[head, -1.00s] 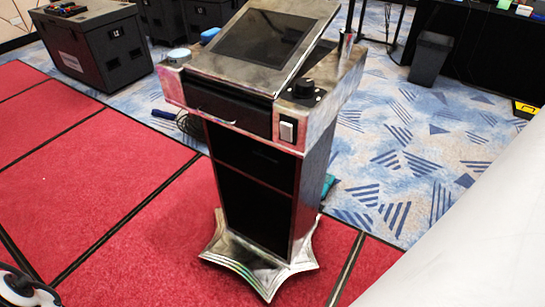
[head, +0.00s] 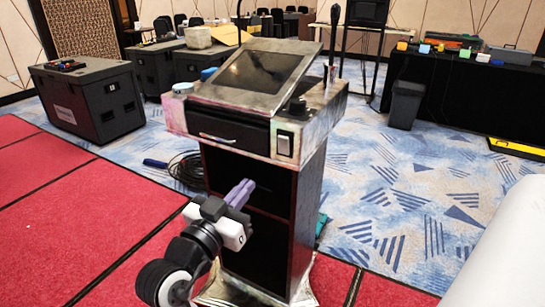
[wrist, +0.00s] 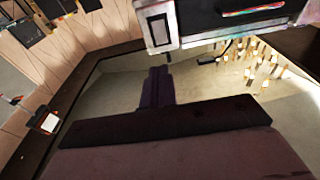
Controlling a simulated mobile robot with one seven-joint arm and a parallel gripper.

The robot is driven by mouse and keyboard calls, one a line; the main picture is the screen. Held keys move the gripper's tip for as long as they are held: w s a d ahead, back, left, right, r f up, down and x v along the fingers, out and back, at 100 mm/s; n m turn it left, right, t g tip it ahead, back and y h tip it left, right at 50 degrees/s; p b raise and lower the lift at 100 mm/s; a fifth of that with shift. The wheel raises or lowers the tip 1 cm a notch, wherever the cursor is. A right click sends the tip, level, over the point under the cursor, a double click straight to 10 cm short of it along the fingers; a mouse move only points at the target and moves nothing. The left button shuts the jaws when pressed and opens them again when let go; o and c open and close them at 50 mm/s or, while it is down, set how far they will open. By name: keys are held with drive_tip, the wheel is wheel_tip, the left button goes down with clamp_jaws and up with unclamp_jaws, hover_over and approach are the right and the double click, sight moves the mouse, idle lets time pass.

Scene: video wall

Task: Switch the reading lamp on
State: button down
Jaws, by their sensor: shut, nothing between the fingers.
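A lectern (head: 312,170) stands on the red carpet. A pale rocker switch (head: 284,143) in a dark frame is on the right of its front edge; it also shows at the top of the wrist view (wrist: 158,29). I cannot tell which way the rocker is tipped. I cannot make out a reading lamp for certain. My gripper (head: 240,193) is shut and empty, in front of the lectern's open shelves, below and left of the switch and apart from it. Its purple fingers also show in the wrist view (wrist: 157,85).
A drawer (head: 227,132) with a handle is left of the switch. A black knob (head: 297,106) and a tilted screen (head: 255,72) are on top. A blue-lidded round item (head: 183,89) sits at the left corner. Cases (head: 88,101) and a cable (head: 186,168) lie behind.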

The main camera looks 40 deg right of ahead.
drive_tip(key=shift+d, duration=0.15)
drive_tip(key=p, duration=0.1)
approach(283, 141)
drive_tip(key=x, duration=0.6)
drive_tip(key=shift+w+d, duration=0.2)
drive_tip(key=shift+d, duration=0.2)
drive_tip(key=shift+p, duration=0.3)
